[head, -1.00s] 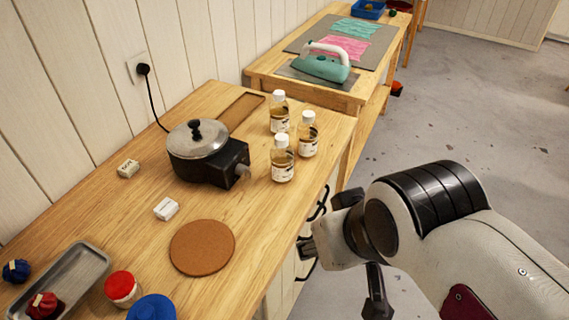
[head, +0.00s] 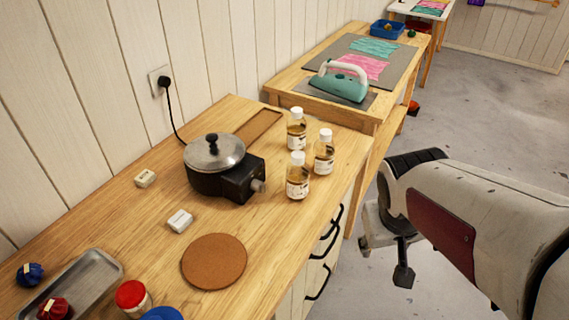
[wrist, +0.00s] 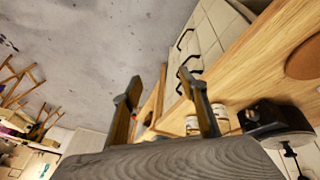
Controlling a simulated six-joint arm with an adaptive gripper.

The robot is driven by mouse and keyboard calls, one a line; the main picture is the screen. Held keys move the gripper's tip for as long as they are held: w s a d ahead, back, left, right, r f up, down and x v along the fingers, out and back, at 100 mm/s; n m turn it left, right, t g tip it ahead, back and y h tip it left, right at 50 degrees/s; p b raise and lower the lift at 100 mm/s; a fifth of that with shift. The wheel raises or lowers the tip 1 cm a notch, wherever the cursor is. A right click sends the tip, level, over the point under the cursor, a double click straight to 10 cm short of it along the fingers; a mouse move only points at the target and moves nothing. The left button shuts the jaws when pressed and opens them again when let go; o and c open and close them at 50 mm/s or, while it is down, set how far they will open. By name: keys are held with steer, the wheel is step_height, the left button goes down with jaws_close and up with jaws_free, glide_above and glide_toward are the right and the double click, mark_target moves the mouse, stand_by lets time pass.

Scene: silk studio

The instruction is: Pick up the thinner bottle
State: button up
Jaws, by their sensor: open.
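Three clear bottles with white caps, pale labels and amber liquid stand upright on the wooden table: a back bottle (head: 296,132), a right bottle (head: 324,155) and a front bottle (head: 297,182). They look alike in height; I cannot tell surely which is thinner. My gripper (head: 388,252) is open and empty, off the table's right edge, apart from the bottles. In the wrist view my gripper's two fingers (wrist: 160,82) stand apart with nothing held between them. Parts of two bottles (wrist: 220,118) show there beside and behind the right finger.
A lidded pot on a black heater (head: 222,180) stands just left of the bottles. A round cork mat (head: 214,261) lies in front. A second table with a green iron (head: 338,84) is behind. Drawer handles (head: 318,283) project from the table's side. Floor right of the table is open.

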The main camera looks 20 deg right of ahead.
steer(key=w+d+f+n+t, duration=0.1)
steer(key=w+d+f+t, duration=0.15)
steer(key=w+d, duration=0.4)
steer(key=w+d+f+n+t, duration=0.2)
steer(key=w+d+f, duration=0.15)
steer(key=w, duration=0.55)
steer(key=n+t+y, duration=0.4)
steer(key=t+y, duration=0.1)
steer(key=y, duration=0.3)
glide_toward(297, 175)
steer(key=w+d+r, duration=0.1)
steer(key=w+r, duration=0.1)
steer(key=w, duration=0.3)
steer(key=shift+s, duration=0.1)
steer(key=shift+f, duration=0.1)
steer(key=shift+x, duration=1.25)
